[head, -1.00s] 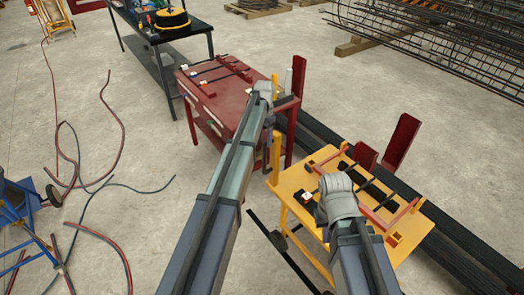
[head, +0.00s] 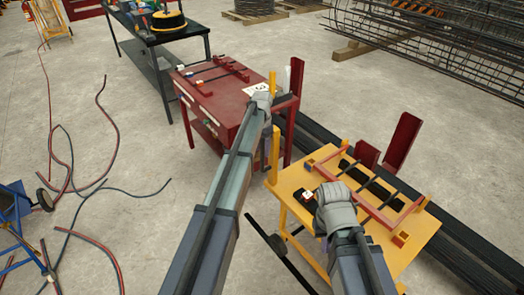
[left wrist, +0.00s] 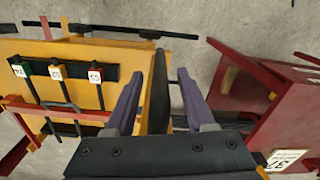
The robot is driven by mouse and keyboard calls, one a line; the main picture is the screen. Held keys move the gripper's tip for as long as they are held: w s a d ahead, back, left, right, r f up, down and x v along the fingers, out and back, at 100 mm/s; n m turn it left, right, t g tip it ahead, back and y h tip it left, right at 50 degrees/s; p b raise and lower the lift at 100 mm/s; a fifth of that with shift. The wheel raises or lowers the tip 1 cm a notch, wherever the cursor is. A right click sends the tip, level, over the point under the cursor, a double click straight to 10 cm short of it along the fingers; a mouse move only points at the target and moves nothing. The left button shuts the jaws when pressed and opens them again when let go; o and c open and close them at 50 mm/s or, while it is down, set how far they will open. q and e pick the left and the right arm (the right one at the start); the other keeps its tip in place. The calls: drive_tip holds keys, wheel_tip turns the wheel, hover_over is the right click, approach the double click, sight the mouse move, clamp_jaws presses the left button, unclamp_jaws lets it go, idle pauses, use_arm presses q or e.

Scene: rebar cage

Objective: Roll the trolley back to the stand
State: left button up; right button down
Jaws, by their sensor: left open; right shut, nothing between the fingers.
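A yellow table-like frame (head: 418,232) stands at the right, with dark bars and red rails on its top. A red cart (head: 222,98) with drawers stands beyond it, left of the middle. I cannot tell for certain which is the trolley and which the stand. My left gripper (head: 265,98) is between them, its fingers hidden in the head view. In the left wrist view (left wrist: 158,85) its purple fingers are apart, with a dark upright bar showing between them; contact is unclear. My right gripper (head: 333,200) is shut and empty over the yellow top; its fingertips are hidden.
Hoses (head: 75,180) lie on the floor at the left, near a blue wheeled frame (head: 14,205). A black table (head: 150,55) stands behind. Dark bars (head: 465,260) lie along the floor behind the yellow frame. A rebar cage (head: 450,50) is at the back right.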

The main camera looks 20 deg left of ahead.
use_arm(q)
clamp_jaws()
idle(0.3)
idle(1.1)
